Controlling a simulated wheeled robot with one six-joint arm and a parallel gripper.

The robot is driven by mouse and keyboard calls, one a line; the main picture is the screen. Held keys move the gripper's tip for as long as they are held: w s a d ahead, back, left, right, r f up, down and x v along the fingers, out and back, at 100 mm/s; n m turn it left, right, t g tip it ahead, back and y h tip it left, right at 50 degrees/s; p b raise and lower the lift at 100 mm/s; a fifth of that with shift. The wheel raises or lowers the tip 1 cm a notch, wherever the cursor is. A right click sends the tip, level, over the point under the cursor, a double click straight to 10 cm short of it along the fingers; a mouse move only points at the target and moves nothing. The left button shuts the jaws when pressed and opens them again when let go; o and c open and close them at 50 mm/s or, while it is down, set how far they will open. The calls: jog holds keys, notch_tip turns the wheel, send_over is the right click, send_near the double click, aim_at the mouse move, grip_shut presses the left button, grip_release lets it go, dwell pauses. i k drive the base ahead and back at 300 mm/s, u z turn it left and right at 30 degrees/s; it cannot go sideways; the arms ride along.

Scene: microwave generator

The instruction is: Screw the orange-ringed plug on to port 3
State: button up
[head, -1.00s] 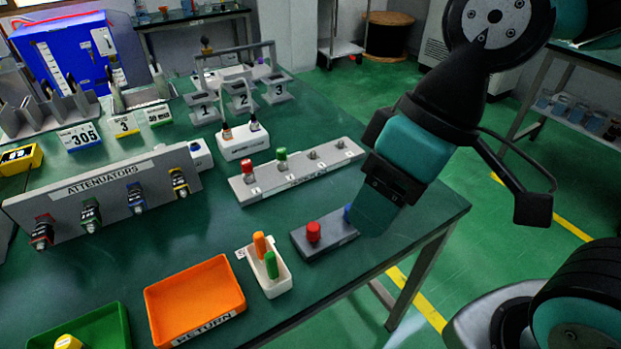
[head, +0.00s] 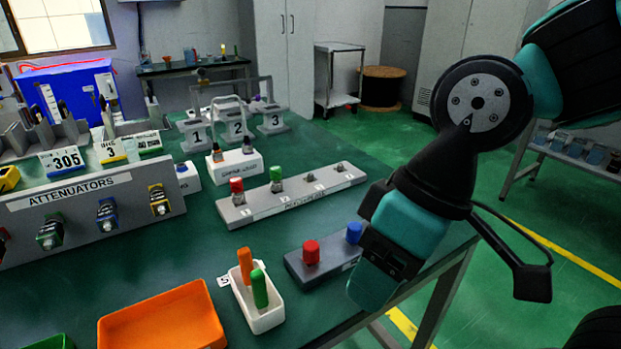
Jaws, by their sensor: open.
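A white caddy (head: 232,166) with a carry handle holds two small dark plugs. The left plug (head: 217,154) shows an orange band; the right one is dark. A grey port strip (head: 290,197) lies in front of it, with a red cap on the first port and a green cap on the second. The third port (head: 309,178) and the fourth are bare metal connectors. My gripper (head: 372,289) is open, over the table's right edge, right of the dark block and well apart from the caddy and strip. Its fingertips are seen from the side, with nothing visible in them.
A dark block (head: 330,262) carries a red and a blue knob beside my gripper. A white bin (head: 268,318) holds an orange and a green stick. An orange tray (head: 160,320) lies front left. The attenuator panel (head: 85,215) and numbered stands (head: 238,130) stand further back.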

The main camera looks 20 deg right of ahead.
aim_at(219, 157)
jog(key=z, duration=0.1)
jog(key=k, duration=0.6)
jog(key=u, duration=1.05)
jog(key=i, duration=1)
jog(key=u, duration=0.05)
